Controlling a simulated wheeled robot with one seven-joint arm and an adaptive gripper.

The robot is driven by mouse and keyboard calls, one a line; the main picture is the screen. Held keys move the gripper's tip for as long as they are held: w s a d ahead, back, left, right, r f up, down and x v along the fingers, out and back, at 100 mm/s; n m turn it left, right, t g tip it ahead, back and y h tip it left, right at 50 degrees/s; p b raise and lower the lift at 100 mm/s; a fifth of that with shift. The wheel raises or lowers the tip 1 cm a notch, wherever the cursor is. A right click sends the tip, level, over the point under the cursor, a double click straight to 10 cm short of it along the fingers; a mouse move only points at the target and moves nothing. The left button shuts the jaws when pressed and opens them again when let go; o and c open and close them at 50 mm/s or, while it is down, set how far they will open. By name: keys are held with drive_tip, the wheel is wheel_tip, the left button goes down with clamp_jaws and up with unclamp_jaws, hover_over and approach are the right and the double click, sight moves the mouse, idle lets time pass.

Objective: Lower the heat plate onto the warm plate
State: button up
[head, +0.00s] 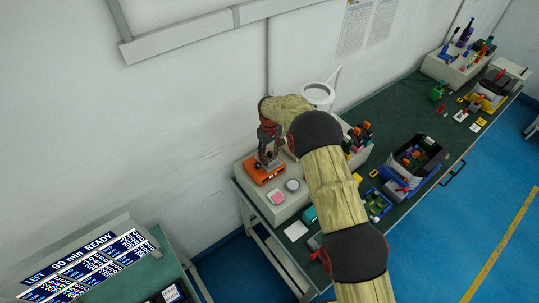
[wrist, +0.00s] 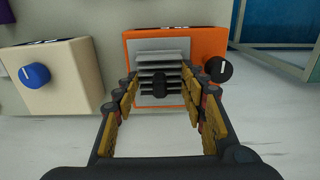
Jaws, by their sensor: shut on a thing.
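The warm plate is an orange box (wrist: 208,42) with a black knob on its right side and a light grey square face. It also shows in the head view (head: 263,176), on the bench's left end. The heat plate, a grey finned block with a black grip piece (wrist: 160,86), is between my fingers in front of that grey face. My gripper (wrist: 161,80) is shut on it; it also shows in the head view (head: 268,154), right over the orange box. I cannot tell whether the heat plate touches the warm plate, as its underside is hidden.
A cream box with a blue knob (wrist: 36,75) stands left of the orange box in the wrist view. In the head view a pink block (head: 277,197) and a small round white item (head: 292,185) lie close by. A blue bin (head: 413,172) stands further right.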

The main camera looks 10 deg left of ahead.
drive_tip(key=shift+f+b, duration=0.2)
drive_tip(key=shift+b, duration=0.25)
idle(0.4)
drive_tip(key=o, duration=1.2)
drive_tip(key=shift+o, duration=0.7)
drive_tip(key=shift+r, duration=0.1)
wheel_tip(320, 180, up, 12)
drive_tip(key=shift+f, duration=0.15)
drive_tip(key=shift+w, duration=0.1)
